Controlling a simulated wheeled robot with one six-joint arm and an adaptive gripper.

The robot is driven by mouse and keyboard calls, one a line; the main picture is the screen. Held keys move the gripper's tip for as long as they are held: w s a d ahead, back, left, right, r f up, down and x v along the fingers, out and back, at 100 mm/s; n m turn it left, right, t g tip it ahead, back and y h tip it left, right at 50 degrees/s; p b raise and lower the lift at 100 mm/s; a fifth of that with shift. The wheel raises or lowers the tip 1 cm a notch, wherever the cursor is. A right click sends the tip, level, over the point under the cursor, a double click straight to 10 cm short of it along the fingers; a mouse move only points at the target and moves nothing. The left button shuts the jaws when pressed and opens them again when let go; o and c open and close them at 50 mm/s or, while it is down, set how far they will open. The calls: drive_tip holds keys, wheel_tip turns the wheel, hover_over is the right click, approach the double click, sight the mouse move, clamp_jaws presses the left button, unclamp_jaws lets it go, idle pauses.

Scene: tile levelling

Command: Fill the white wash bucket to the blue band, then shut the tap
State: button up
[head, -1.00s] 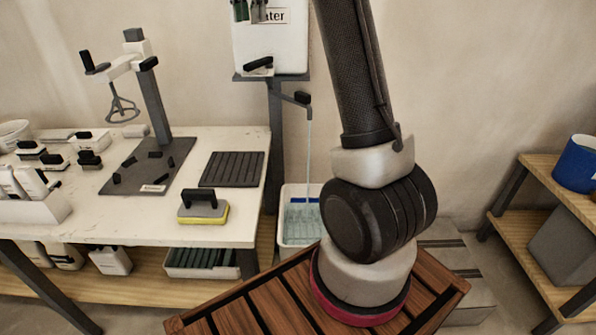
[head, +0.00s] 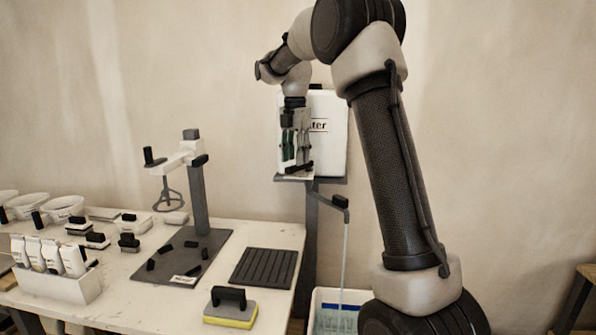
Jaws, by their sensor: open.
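The white wash bucket (head: 317,299) stands on the floor right of the workbench, cut off by the bottom edge and partly hidden by my arm. Its blue band (head: 341,306) shows, with pale water below. A thin stream of water (head: 345,255) runs from the spout (head: 342,202) down into the bucket. The white water tank (head: 328,135) stands on a post-mounted shelf above. My gripper (head: 296,168) points down in front of the tank, open, with its fingertips close to the black tap lever (head: 303,168). I cannot tell whether they touch it.
The workbench (head: 262,235) at left holds a mixing stand (head: 200,195), a black ribbed mat (head: 264,267), a yellow-based sponge float (head: 231,307) and several small tools and bottles. A wooden shelf edge (head: 580,300) shows at the far right. The wall behind is bare.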

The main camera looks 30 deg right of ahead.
sight(300, 167)
drive_tip(key=shift+f, duration=1.25)
drive_tip(key=shift+c, duration=0.2)
clamp_jaws()
